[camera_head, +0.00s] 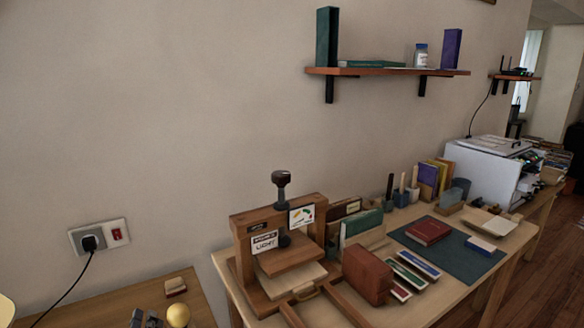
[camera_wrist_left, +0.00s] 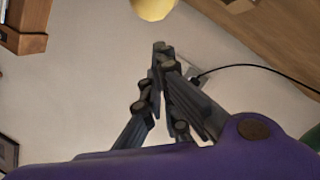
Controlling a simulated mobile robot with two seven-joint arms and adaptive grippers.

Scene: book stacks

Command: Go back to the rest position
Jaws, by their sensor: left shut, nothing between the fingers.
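My left gripper (camera_head: 146,317) shows at the bottom edge of the head view, low at the left over the corner of a wooden table. In the left wrist view its dark fingers (camera_wrist_left: 162,50) come together at the tips, shut and empty. A round yellow thing (camera_head: 178,316) is just right of the gripper in the head view; it also shows at the top of the left wrist view (camera_wrist_left: 153,8), apart from the fingertips. My right gripper is in neither view.
A wooden press (camera_head: 238,238) stands on the workbench, right of the gripper. A red book (camera_head: 428,231) lies on a dark mat (camera_head: 465,254). A wooden shelf (camera_head: 390,72) hangs above. A wall socket (camera_head: 98,236) with a black cable is at the left.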

